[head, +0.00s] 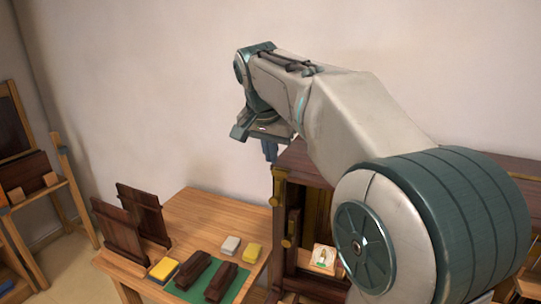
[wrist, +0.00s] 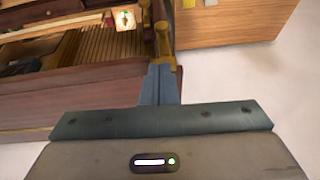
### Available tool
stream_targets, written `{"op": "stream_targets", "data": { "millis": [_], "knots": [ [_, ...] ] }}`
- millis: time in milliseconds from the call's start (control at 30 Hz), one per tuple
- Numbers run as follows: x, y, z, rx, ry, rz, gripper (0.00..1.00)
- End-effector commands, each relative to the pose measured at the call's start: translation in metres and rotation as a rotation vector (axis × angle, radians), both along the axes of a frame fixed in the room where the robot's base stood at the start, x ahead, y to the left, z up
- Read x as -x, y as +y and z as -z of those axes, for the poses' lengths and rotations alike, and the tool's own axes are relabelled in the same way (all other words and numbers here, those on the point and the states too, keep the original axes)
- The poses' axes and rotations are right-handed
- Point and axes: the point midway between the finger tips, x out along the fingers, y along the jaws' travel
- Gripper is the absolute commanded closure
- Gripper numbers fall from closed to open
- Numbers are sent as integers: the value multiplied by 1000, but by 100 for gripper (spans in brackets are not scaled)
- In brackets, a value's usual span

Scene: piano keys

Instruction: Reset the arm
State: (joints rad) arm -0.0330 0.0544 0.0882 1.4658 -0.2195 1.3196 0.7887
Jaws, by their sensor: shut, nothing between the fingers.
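My arm reaches from the right of the head view across to the middle. My gripper (head: 270,155) hangs at its end, pointing down, in front of the pale wall and near the piano's left end. In the wrist view my gripper (wrist: 161,72) shows its two blue-grey fingers together, with nothing between them. The dark wooden piano (head: 283,198) has gold posts and is partly hidden behind my arm. It also fills the upper left of the wrist view (wrist: 85,78), where a gold post shows just beyond the fingertips.
A wooden table (head: 205,212) stands left of the piano, holding dark wooden stands (head: 118,227), dark blocks (head: 221,281), yellow sponges (head: 252,253) and a green mat (head: 237,289). A small picture card (head: 324,258) sits in the piano. A wooden easel (head: 75,190) stands far left.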

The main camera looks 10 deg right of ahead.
Motion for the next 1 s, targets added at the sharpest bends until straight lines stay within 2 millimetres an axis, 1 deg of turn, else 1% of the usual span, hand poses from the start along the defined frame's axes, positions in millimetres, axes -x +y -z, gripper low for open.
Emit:
{"op": "stream_targets", "data": {
  "millis": [167,267,367,467,500,667,700,800,900,1000],
  "knots": [
    [3,-1,1,2,2,-9,100],
    [17,-2,9,6,12,-47,100],
    [42,-5,24,15,27,-120,100],
    [75,-8,45,23,47,-215,100],
    [88,-9,55,25,53,-252,100],
    [142,-13,97,32,72,-397,100],
    [155,-13,108,33,73,-431,100],
    [187,-14,136,34,79,-510,100],
    [212,-14,160,35,82,-571,100],
    [229,-14,177,35,83,-614,100]
  ]
}}
